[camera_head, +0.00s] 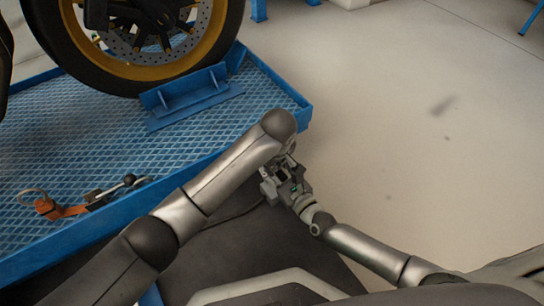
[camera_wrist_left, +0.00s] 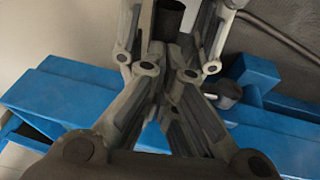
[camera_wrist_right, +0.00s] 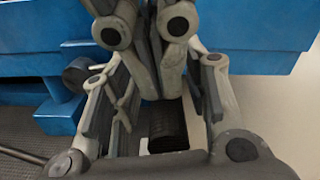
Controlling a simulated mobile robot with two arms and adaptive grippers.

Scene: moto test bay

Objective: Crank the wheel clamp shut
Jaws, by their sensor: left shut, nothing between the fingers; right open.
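The front wheel (camera_head: 145,75) with its yellow rim stands on a blue platform at the top left of the head view. A blue clamp plate (camera_head: 190,92) sits beside the tyre. My left gripper (camera_head: 276,180) is past the platform's edge; in the left wrist view its fingers (camera_wrist_left: 175,75) are shut and empty. My right gripper (camera_wrist_right: 158,75) is open, with the left gripper's fingers between or just in front of its own. A dark round knob (camera_wrist_right: 77,74) on a blue block is beside them; a grey cylinder (camera_wrist_left: 226,95) shows in the left wrist view. I cannot identify the crank for certain.
An orange and black strap or ratchet (camera_head: 75,205) lies on the platform's mesh (camera_head: 60,160). A thin dark cable or rod (camera_wrist_right: 22,155) runs near the grippers. My arms are very close together. The pale floor (camera_head: 420,130) at right is clear.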

